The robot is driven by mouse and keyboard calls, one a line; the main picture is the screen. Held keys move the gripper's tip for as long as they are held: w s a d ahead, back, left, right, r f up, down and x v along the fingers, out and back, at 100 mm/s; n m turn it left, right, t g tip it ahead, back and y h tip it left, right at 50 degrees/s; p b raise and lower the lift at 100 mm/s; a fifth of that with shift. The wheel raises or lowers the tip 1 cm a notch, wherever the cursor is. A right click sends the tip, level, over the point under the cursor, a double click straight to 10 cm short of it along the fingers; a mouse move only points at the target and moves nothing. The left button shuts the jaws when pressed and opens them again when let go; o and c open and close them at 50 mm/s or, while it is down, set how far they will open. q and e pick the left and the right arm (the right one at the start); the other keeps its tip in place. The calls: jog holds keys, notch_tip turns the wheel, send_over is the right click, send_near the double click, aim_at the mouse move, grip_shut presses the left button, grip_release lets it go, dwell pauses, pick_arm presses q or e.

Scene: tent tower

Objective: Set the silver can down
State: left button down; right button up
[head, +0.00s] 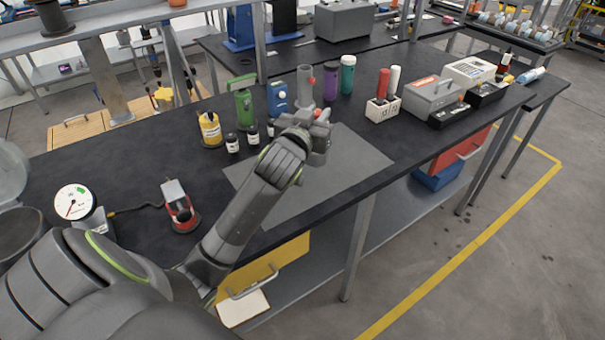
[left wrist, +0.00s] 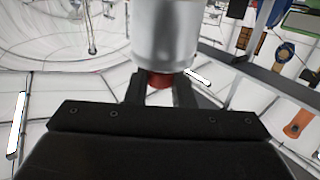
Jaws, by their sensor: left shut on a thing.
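The silver can (left wrist: 164,35) fills the top middle of the left wrist view, with a red part at its near end between the fingers. My left gripper (head: 318,122) is shut on it. In the head view the gripper is over the bench, near the back edge of a grey mat (head: 345,170). A grey cylinder (head: 304,84) standing up just behind the gripper looks like the can. Its lower part is hidden by the gripper, so I cannot tell whether it touches the bench. My right gripper is not in view.
Close by on the bench are a purple bottle (head: 330,82), a teal bottle (head: 347,74), a blue device (head: 278,97), a green device (head: 243,98) and a yellow can (head: 210,129). A white block with red and white cylinders (head: 382,108) stands right. The mat is mostly clear.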

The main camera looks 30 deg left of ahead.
pick_arm(q)
jog(key=w+a+y, duration=0.1)
jog(key=a, duration=0.4)
notch_tip(320, 180, down, 9)
jog(key=shift+w+n, duration=0.25)
jog(key=shift+n, duration=0.05)
jog(key=shift+f, duration=0.1)
jog(key=c, duration=1.3)
grip_release()
jog(key=shift+f, duration=0.1)
jog(key=shift+o, duration=0.2)
jog(key=shift+s+p, duration=0.1)
jog(key=shift+p, duration=0.2)
jog(key=b+v, duration=0.2)
jog(key=v, duration=1)
jog(key=shift+f, duration=0.1)
